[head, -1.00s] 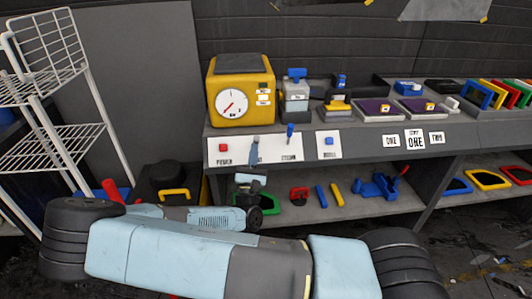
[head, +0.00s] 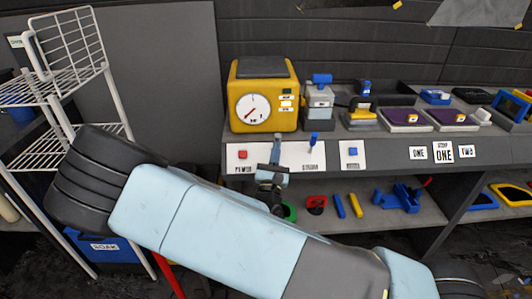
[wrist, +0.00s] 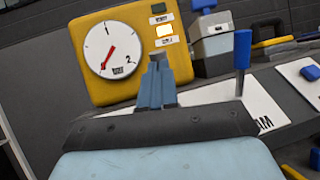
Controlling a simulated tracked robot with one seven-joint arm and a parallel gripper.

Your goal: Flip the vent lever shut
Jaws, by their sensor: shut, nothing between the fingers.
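My gripper (head: 277,150) is shut and empty, its fingertips in front of the white control strip (head: 297,163) below the yellow gauge box (head: 264,95). In the wrist view the narrow blue-grey fingers (wrist: 156,84) overlap the lower edge of the box. A blue upright lever (head: 314,139) labelled STEAM stands to their right; it also shows in the wrist view (wrist: 241,62). A red button (head: 243,154) is to their left. The strip between button and lever is covered by my gripper. No lever marked vent can be read; it may be hidden there.
A grey and blue press-like device (head: 319,101) stands right of the gauge box. A blue button (head: 352,151) sits on a separate plate. Purple pads (head: 404,119) lie further right. A white wire rack (head: 85,80) is at the left. Tools lie on the lower shelf.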

